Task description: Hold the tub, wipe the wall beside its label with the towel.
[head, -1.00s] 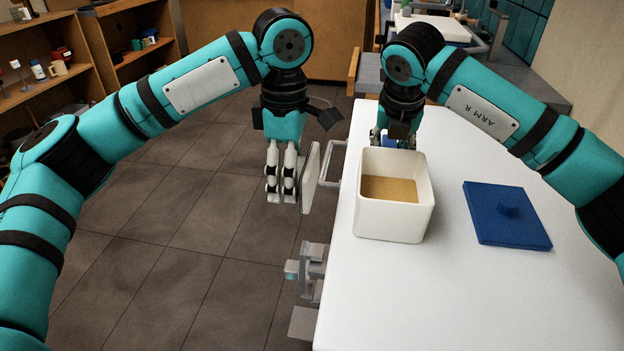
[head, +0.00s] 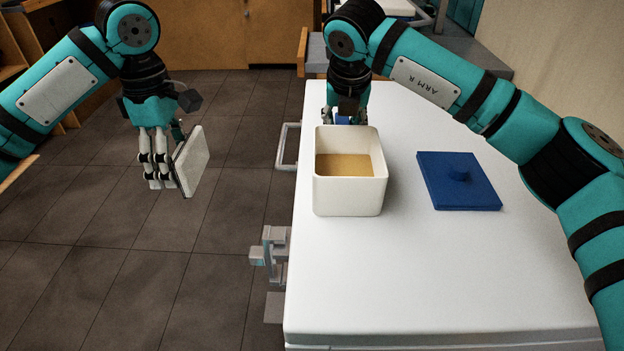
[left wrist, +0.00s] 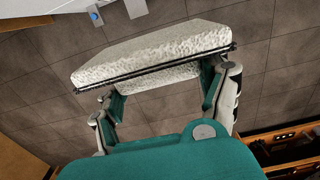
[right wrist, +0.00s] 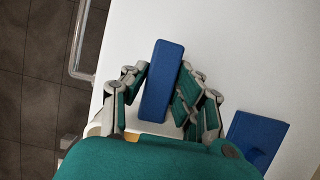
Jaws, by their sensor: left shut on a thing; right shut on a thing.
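The white tub (head: 348,199) stands upright and open on the white table, with a tan layer inside. Its label does not show in any view. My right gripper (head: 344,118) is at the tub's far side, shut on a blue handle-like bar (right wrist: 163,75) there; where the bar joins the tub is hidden. The off-white towel (head: 196,158), a thick flat pad with a dark edge, is in my left gripper (head: 162,178), which is shut on it. The towel also shows in the left wrist view (left wrist: 150,52). It is over the floor, left of the table and apart from the tub.
A blue lid (head: 455,185) with a knob lies flat right of the tub. The table (head: 430,280) is clear in front. A metal rail (head: 284,147) and a grey bracket (head: 272,247) stick out from its left edge.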

